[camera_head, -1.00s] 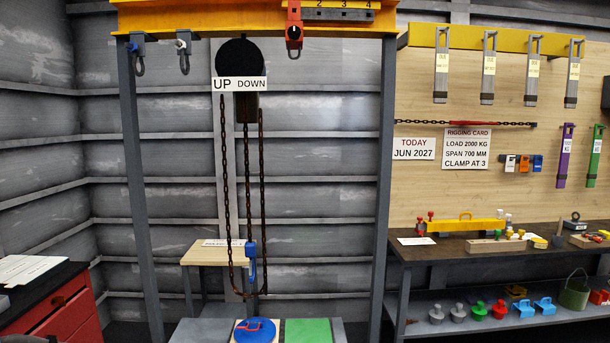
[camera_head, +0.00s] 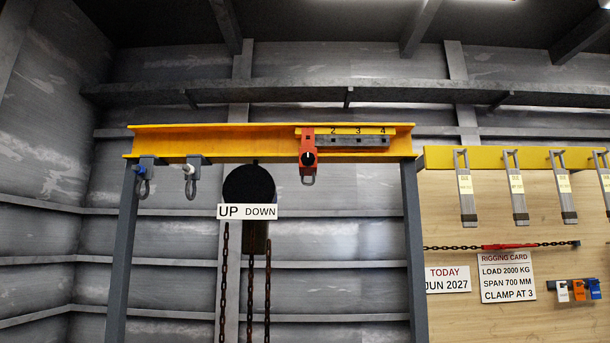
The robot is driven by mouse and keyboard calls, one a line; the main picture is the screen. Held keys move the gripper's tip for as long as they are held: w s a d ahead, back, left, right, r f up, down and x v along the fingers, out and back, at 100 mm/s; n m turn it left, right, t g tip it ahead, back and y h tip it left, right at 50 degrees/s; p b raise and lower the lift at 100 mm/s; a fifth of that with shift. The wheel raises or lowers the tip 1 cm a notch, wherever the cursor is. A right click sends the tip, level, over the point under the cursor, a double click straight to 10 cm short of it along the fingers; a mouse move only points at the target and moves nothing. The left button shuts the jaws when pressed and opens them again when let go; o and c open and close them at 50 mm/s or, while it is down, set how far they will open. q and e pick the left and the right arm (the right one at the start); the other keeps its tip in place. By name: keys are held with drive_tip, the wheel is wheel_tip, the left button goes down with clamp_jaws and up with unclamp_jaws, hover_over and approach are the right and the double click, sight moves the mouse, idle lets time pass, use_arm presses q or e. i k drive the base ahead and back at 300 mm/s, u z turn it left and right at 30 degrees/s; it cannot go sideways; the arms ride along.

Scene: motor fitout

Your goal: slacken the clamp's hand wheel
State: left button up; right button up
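A red clamp (camera_head: 308,146) hangs on the yellow beam (camera_head: 230,141), at the left end of a grey scale bar (camera_head: 352,141) marked 2, 3 and 4. A dark round part, perhaps its hand wheel (camera_head: 309,158), shows on the clamp's face, with a shackle (camera_head: 308,179) below. Whether the clamp is tight cannot be told. Two smaller grey clamps with shackles hang at the beam's left, one with a blue part (camera_head: 141,169) and one with a white part (camera_head: 188,169). Neither of my grippers is in view.
A black chain hoist (camera_head: 249,187) with an UP/DOWN sign (camera_head: 247,212) and hanging chains (camera_head: 267,290) is below the beam. Grey posts (camera_head: 415,250) hold the beam. A board at right carries slings (camera_head: 466,190), a rigging card (camera_head: 506,278) and small coloured tags (camera_head: 578,290).

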sight(308, 159)
drive_tip(key=k, duration=0.55)
drive_tip(key=u, duration=0.8)
drive_tip(key=i, duration=2.15)
drive_tip(key=z, duration=0.85)
